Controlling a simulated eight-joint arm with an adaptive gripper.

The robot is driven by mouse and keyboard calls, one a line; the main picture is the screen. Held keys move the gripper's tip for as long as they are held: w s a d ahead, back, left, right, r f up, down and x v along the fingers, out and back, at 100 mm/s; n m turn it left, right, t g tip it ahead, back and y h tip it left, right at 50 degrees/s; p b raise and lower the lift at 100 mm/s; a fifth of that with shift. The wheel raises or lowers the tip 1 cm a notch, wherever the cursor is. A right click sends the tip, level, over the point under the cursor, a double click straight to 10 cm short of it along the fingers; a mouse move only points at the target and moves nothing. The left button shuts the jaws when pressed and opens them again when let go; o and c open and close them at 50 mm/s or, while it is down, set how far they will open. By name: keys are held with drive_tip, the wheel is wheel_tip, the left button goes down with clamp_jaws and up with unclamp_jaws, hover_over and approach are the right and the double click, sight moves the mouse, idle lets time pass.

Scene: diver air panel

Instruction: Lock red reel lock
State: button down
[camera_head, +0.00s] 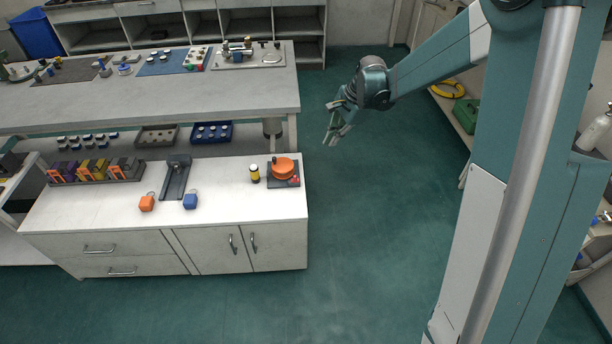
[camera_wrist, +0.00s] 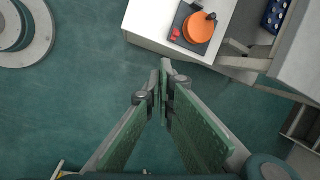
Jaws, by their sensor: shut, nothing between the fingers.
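An orange reel (camera_head: 284,167) with a dark crank knob sits on a dark square base (camera_head: 284,183) at the right end of the white-topped cabinet. A small red lock (camera_head: 294,181) shows at the base's front right corner. In the wrist view the reel (camera_wrist: 198,27) is at the top, with the red lock (camera_wrist: 176,34) at its left side. Whether the lock is engaged is too small to tell. My gripper (camera_head: 331,137) hangs over the open floor to the right of the cabinet, apart from the reel. In the wrist view its fingertips (camera_wrist: 164,70) are together and empty.
A yellow-and-black cylinder (camera_head: 255,173) stands left of the reel. An orange padlock (camera_head: 147,203) and a blue padlock (camera_head: 190,201) lie farther left, by a dark stand (camera_head: 176,178). A grey workbench (camera_head: 150,100) stands behind. The green floor (camera_head: 375,210) is clear right of the cabinet.

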sight(295, 179)
drive_tip(key=w+f+m, duration=0.2)
drive_tip(key=w+f, duration=0.2)
drive_tip(key=f, duration=0.4)
drive_tip(key=w+a+f+m+g+y, duration=0.1)
drive_tip(key=w+f+m, duration=0.1)
drive_tip(key=f, duration=0.6)
drive_tip(key=shift+w+a+f+g, duration=0.2)
drive_tip(key=shift+w+f+g, duration=0.15)
drive_tip(key=shift+w, duration=0.5)
drive_tip(key=shift+f, duration=0.2)
drive_tip(key=a+f+b, duration=0.2)
drive_tip(key=a+f, duration=0.5)
drive_tip(key=f, duration=0.2)
drive_tip(key=shift+a+b, duration=0.35)
drive_tip(key=shift+a, duration=0.05)
